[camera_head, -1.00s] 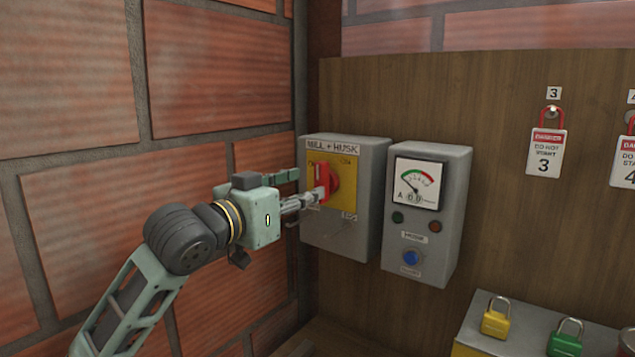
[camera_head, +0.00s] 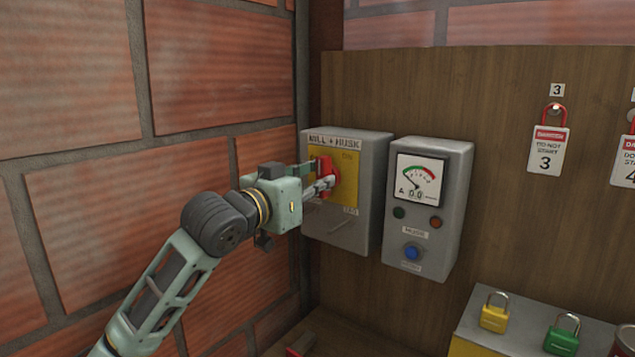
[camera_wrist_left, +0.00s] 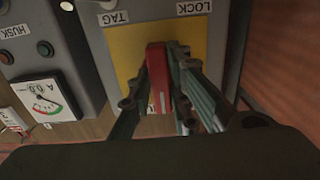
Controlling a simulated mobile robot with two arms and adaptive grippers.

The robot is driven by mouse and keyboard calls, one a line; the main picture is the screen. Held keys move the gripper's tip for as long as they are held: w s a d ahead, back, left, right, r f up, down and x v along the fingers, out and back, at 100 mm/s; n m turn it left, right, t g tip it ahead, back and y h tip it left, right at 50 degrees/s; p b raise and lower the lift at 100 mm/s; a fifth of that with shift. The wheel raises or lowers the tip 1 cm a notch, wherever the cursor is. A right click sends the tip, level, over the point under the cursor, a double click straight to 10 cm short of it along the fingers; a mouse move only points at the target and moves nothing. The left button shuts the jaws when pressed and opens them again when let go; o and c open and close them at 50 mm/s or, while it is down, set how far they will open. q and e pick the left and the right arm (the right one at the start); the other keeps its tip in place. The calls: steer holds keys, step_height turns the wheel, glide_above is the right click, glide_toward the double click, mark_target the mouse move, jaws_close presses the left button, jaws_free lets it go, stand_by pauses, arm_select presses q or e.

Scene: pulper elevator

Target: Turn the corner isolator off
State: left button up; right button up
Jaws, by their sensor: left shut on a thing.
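The corner isolator is a grey box (camera_head: 375,180) labelled MILL + HUSK, mounted on the wood panel by the brick corner. Its yellow plate (camera_head: 349,178) carries a red handle (camera_head: 325,166), partly hidden by my gripper in the head view. My left gripper (camera_head: 322,181) is at the handle. In the left wrist view the red handle (camera_wrist_left: 157,75) stands between the fingers of my left gripper (camera_wrist_left: 158,100), which is shut on it. The yellow plate (camera_wrist_left: 124,45) lies behind it, with TAG and LOCK labels upside down there. My right gripper is not in view.
A grey meter box (camera_head: 452,185) with a gauge and a blue button (camera_head: 411,253) hangs just right of the isolator. A brick wall (camera_head: 90,210) is close on the left. Padlocks (camera_head: 494,314) sit lower right; a red tag (camera_head: 548,140) hangs above.

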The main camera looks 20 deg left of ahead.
arm_select(q)
jaws_close()
steer(key=shift+n+p, duration=8.45)
steer(key=shift+n, duration=0.55)
steer(key=o, duration=0.8)
jaws_free()
